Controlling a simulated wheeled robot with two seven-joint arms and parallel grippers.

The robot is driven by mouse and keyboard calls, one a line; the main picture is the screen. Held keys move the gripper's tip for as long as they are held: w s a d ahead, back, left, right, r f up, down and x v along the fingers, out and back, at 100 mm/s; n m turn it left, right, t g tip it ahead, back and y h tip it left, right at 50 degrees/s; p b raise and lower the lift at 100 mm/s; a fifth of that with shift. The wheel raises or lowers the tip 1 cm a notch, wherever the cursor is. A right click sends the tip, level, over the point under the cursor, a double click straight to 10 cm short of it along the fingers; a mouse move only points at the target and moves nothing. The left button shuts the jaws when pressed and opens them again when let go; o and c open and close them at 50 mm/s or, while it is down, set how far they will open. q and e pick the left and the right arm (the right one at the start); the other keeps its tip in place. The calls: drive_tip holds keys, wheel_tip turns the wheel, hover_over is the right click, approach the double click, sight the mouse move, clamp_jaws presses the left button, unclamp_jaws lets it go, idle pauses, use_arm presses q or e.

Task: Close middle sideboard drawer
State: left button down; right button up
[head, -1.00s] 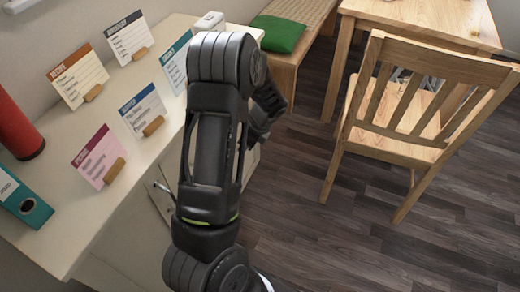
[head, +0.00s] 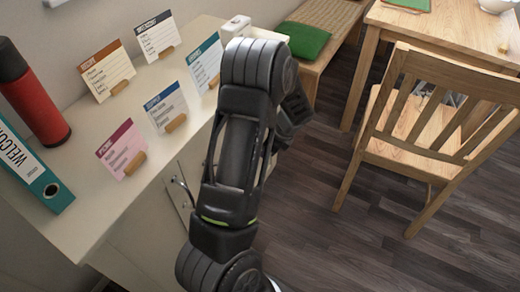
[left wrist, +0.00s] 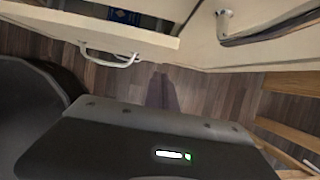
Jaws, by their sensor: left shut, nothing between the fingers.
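The pale sideboard (head: 130,205) runs along the left of the head view, with a metal handle (head: 184,190) on its front. In the left wrist view a drawer (left wrist: 60,28) stands open, its white bow handle (left wrist: 110,54) on the front and a dark blue item (left wrist: 125,16) inside. I cannot tell its level. My left gripper (head: 297,112) is partly hidden behind my own forearm in the head view, out over the floor to the right of the sideboard. It is shut and empty, apart from the drawer handle. My right gripper is in neither view.
On the sideboard top stand several cards in wooden holders, a red bottle (head: 35,98) and a teal binder (head: 40,172). A bench with a green cushion (head: 303,40) is behind. A wooden chair (head: 430,130) and table (head: 390,20) stand right. Floor (head: 340,240) between is clear.

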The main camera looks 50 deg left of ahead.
use_arm(q)
drive_tip(key=p+v, duration=0.1)
drive_tip(key=v, duration=0.9)
drive_tip(key=shift+d+p, duration=0.2)
drive_tip(key=shift+p, duration=0.1)
drive_tip(key=c, duration=2.1)
unclamp_jaws()
drive_tip(key=shift+w, duration=0.1)
